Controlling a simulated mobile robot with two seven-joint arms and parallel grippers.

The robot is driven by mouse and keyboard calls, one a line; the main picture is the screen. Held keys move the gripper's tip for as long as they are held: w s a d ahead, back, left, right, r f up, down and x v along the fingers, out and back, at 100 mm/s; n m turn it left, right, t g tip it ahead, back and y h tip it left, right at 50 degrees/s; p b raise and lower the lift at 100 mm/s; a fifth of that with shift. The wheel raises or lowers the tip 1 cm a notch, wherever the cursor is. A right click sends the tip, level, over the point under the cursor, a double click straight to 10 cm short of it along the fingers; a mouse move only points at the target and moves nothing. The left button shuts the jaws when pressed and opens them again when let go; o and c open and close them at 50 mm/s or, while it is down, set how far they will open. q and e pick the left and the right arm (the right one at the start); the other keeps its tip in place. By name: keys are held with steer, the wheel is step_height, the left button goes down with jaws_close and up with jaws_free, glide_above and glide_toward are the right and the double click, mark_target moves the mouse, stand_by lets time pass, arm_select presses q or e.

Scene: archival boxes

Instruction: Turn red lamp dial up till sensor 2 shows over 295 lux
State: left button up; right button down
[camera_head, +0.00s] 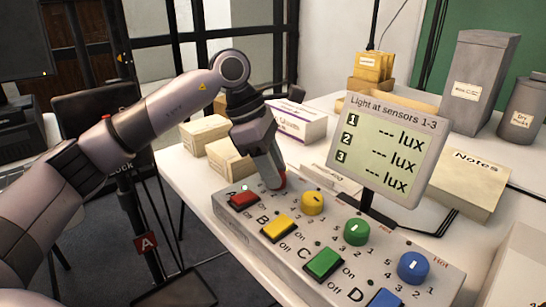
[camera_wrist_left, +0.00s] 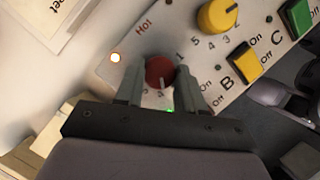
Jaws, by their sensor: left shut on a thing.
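The red dial (camera_wrist_left: 160,71) sits on the grey control panel (camera_wrist_left: 105,72), between the two fingers of my left gripper (camera_wrist_left: 160,88), which is shut on it. Its white mark points toward the gripper palm in the wrist view. In the head view my left gripper (camera_head: 276,184) reaches down over the panel's far left end and hides most of the red dial (camera_head: 283,181). The display (camera_head: 388,150), titled "Light at sensors 1-3", shows "--- lux" on lines 1, 2 and 3. My right gripper is not in view.
The panel also carries yellow (camera_head: 312,203), green (camera_head: 357,231) and blue (camera_head: 413,267) dials, with red (camera_head: 243,199), yellow (camera_head: 278,228) and green (camera_head: 324,264) switches in front. A small light (camera_wrist_left: 115,57) glows near "Hot". Boxes (camera_head: 231,158) stand behind.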

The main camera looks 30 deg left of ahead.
arm_select(q)
steer(key=shift+r+m+p, duration=0.1)
steer(key=shift+m+p, duration=0.3)
steer(key=shift+m, duration=0.3)
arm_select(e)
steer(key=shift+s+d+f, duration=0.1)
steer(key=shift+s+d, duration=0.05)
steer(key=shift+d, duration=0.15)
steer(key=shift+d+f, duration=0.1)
arm_select(q)
steer(key=o, duration=1)
steer(key=shift+g, duration=0.3)
steer(key=p+v, duration=0.1)
steer(key=v, duration=0.5)
steer(key=shift+a+r+p, duration=0.1)
steer(key=shift+p, duration=0.25)
steer(key=shift+a+r, duration=0.2)
steer(key=shift+r, duration=0.15)
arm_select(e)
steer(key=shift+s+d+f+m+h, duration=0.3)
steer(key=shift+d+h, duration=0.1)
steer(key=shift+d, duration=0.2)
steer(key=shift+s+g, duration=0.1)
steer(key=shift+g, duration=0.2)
